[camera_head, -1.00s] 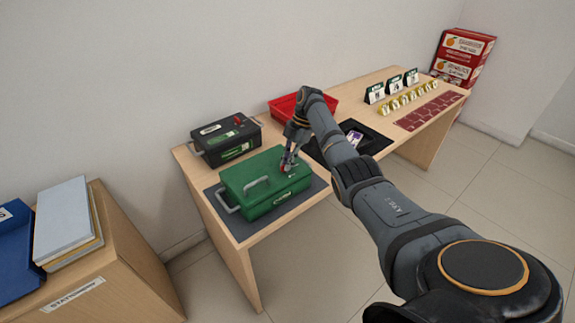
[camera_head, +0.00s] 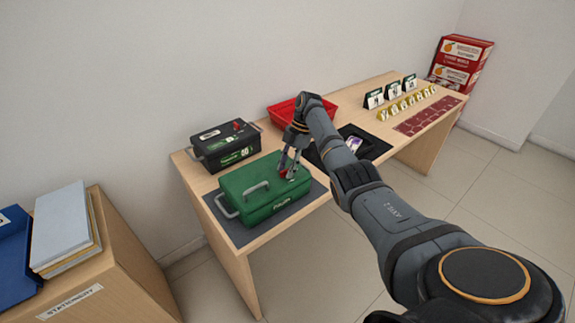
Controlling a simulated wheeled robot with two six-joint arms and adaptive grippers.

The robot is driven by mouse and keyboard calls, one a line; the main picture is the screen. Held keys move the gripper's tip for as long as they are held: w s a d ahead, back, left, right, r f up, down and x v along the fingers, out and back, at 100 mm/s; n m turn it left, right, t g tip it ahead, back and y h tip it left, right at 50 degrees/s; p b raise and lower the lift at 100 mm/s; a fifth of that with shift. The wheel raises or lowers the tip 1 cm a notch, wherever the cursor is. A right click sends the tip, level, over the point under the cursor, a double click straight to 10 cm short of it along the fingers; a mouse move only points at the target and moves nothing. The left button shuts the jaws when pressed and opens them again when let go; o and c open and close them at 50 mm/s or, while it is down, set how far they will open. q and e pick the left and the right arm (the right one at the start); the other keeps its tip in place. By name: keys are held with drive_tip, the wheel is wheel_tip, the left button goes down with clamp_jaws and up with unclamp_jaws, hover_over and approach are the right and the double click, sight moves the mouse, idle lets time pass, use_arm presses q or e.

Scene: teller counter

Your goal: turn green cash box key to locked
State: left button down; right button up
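The green cash box (camera_head: 250,204) sits closed on a dark mat (camera_head: 228,227) at the near left end of the wooden counter. Its carrying handle lies on the lid. A small red key (camera_head: 284,173) shows at the right part of the lid. My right gripper (camera_head: 288,173) points down over that part, with its fingertips at the key. The fingers partly hide the key, so its angle and whether they grip it are unclear. My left gripper is not in view.
A black box (camera_head: 225,150) with its own red key stands behind the green one. A red tray (camera_head: 285,112), a dark tray (camera_head: 376,146), number cards and several gold pieces lie along the counter (camera_head: 365,95). A stationery cabinet (camera_head: 120,270) stands left.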

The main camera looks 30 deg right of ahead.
drive_tip(key=v, duration=1.2)
drive_tip(key=shift+f, duration=0.1)
